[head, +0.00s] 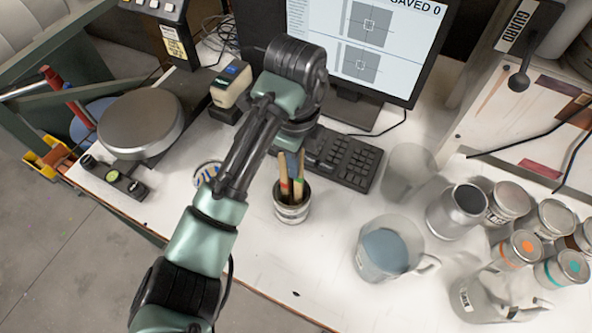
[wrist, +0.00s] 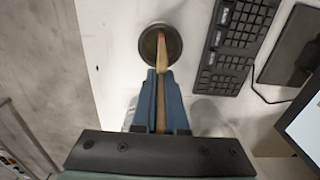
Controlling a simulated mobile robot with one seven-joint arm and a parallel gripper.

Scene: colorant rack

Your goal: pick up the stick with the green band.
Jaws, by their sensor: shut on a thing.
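Two wooden sticks stand in a small metal can (head: 292,211). In the head view the left stick (head: 283,172) has a red-orange band and the right stick (head: 299,172) has a green band (head: 298,187). My gripper (head: 291,153) is above the can, pointing down, with its blue fingers around the sticks' upper part. In the wrist view my gripper (wrist: 160,85) is shut on a wooden stick (wrist: 160,65) whose far end, at the can (wrist: 148,46), shows red. No green shows there. I cannot tell for certain which stick is gripped.
A keyboard (head: 345,158) and monitor (head: 400,55) are behind the can. A clear jug with blue-grey contents (head: 385,250) and several tins (head: 512,198) stand to the right. A round scale plate (head: 140,122) is at left. The white tabletop (head: 285,260) is clear in front.

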